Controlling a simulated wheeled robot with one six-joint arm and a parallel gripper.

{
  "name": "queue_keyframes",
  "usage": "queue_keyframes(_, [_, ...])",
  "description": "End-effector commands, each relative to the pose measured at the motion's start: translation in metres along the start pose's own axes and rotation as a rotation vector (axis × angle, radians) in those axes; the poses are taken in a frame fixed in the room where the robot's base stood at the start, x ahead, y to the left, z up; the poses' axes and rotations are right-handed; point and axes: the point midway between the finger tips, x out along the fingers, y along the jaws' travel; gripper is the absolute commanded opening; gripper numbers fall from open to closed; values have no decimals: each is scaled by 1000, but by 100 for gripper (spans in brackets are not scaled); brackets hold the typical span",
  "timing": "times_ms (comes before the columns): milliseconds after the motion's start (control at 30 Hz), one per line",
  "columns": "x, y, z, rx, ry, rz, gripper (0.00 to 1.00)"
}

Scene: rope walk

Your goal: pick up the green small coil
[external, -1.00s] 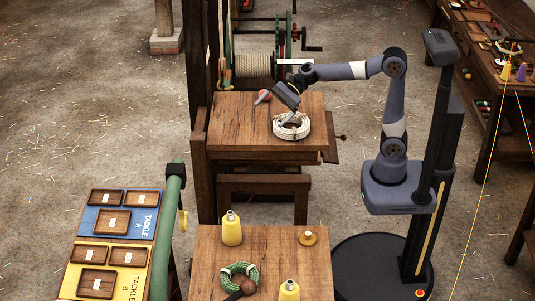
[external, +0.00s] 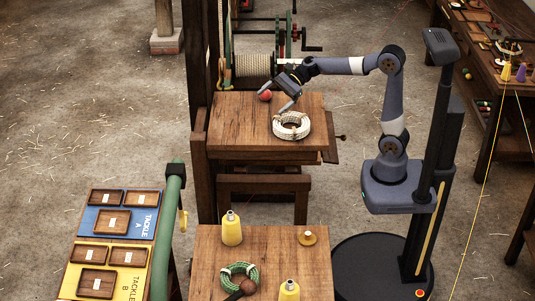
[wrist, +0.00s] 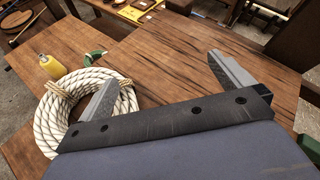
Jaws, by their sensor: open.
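The green small coil (external: 239,274) lies on the near wooden table, partly covered by a brown round-headed tool (external: 243,288). My gripper (external: 287,93) is open and empty over the farther workbench, well away from the green coil. In the wrist view its two fingers (wrist: 163,78) stand wide apart with bare wood between them. A white rope coil (external: 291,125) lies flat just below my gripper. It also shows in the wrist view (wrist: 48,116), partly behind the left finger. A green piece (wrist: 96,57) shows there too; I cannot tell if it is the coil.
A small yellow-brown disc-based piece (external: 307,238) is on the same table. A red ball (external: 265,96) lies on the workbench. A green rail (external: 175,210) runs left of the near table.

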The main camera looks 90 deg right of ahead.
Motion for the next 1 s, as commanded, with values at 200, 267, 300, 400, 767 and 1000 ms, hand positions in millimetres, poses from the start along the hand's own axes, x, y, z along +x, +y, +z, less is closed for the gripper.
queue_keyframes(200, [0,0,0,-1,0,0,97])
queue_keyframes(267, [0,0,0,-1,0,0,92])
queue_keyframes(300, [0,0,0,-1,0,0,89])
queue_keyframes(400, [0,0,0,-1,0,0,80])
queue_keyframes(767, [0,0,0,-1,0,0,54])
queue_keyframes(1000, [-2,-1,5,-3,-1,0,54])
